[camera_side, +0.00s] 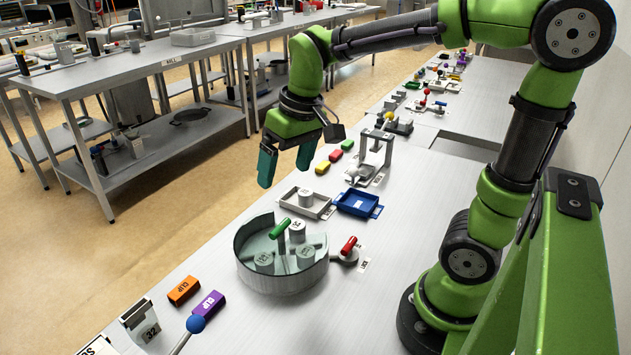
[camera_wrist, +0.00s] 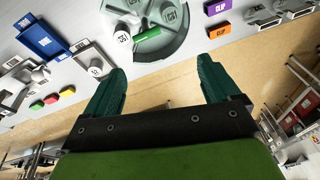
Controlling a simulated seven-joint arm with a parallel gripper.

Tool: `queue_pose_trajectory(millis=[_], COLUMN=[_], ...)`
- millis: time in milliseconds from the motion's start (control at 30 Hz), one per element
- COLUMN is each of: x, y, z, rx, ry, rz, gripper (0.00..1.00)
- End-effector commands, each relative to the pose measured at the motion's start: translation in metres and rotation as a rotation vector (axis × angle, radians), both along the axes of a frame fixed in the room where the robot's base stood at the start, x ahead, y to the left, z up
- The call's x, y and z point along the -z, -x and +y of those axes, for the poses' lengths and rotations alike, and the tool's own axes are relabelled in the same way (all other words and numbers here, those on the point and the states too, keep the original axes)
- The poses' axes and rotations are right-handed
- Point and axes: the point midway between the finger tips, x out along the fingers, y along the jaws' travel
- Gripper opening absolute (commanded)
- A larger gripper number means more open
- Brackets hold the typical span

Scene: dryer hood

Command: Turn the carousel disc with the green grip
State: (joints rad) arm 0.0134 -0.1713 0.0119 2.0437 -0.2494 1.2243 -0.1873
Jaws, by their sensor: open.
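Several grey cylinders stand on the disc. My gripper (camera_side: 286,168) is above the bench's left edge, behind and above the drum, with its fingers apart and nothing between them. In the wrist view my gripper (camera_wrist: 163,90) points toward the drum's edge, short of the green grip.
A red-handled lever (camera_side: 348,246) stands right of the drum. A grey tray (camera_side: 305,203) and a blue tray (camera_side: 358,203) lie behind it. Orange (camera_side: 183,290) and purple (camera_side: 208,305) blocks and a blue-knobbed lever (camera_side: 195,324) are in front. Bare bench lies to the right.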

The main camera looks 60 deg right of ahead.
Motion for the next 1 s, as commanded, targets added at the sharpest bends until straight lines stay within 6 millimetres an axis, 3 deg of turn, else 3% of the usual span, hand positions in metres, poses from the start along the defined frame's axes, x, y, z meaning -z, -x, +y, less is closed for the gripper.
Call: queue_pose_trajectory(millis=[100, 200, 333, 467, 667, 1000], x=[0.002, -0.004, -0.017, -0.009, 0.024, 0.099], y=[-0.028, -0.041, -0.039, -0.036, -0.035, -0.035], z=[-0.008, -0.013, -0.016, -0.015, -0.015, -0.015], rx=[-0.076, -0.13, -0.174, -0.191, -0.19, -0.188], ry=[0.054, 0.085, 0.101, 0.097, 0.096, 0.095], rz=[0.119, 0.183, 0.21, 0.226, 0.229, 0.228], gripper=[0.89, 0.89, 0.89, 0.89, 0.89, 0.89])
